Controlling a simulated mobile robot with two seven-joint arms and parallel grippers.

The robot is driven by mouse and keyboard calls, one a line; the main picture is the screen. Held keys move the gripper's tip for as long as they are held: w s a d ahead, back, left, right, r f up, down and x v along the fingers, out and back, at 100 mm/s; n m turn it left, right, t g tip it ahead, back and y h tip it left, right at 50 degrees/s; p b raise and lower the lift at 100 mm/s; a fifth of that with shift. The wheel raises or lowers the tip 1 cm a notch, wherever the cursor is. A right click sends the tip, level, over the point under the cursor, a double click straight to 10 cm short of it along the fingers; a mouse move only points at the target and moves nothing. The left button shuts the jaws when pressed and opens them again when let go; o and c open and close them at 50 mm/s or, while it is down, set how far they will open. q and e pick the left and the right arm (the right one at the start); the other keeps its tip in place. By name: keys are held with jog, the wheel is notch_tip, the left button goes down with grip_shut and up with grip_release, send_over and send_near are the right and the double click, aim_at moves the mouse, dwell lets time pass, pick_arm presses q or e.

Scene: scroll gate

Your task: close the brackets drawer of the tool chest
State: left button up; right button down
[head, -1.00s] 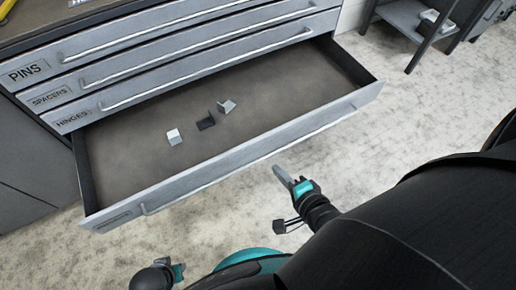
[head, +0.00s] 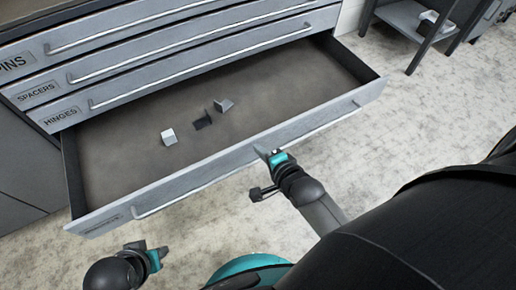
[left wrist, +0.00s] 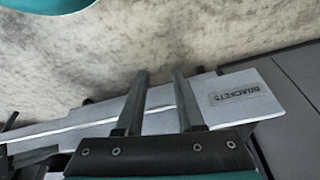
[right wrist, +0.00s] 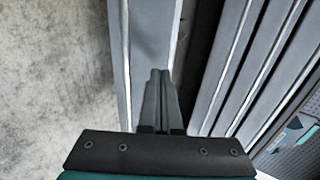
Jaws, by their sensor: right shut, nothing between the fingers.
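The brackets drawer (head: 230,163) of the grey tool chest is pulled far out, below the hinges drawer. Its BRACKETS label (left wrist: 240,95) is readable in the left wrist view. Several small metal pieces (head: 200,122) lie inside. My right gripper (head: 268,155) is shut and empty, its fingertips at the outer side of the drawer front, near the middle of the handle bar. In the right wrist view its closed fingers (right wrist: 162,75) overlap the drawer front; I cannot tell if they touch. My left gripper (head: 156,253) is open and empty, in front of the drawer's left end.
The pins (head: 180,28), spacers (head: 190,45) and hinges (head: 200,70) drawers above are shut. A dark shelf stand (head: 420,45) stands at the upper right. The pale floor (head: 430,120) to the right of the drawer is clear.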

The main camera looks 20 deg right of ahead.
pick_arm(q)
jog(key=shift+w+r, duration=0.1)
jog(key=shift+r, duration=0.55)
pick_arm(e)
jog(key=shift+w, duration=0.7)
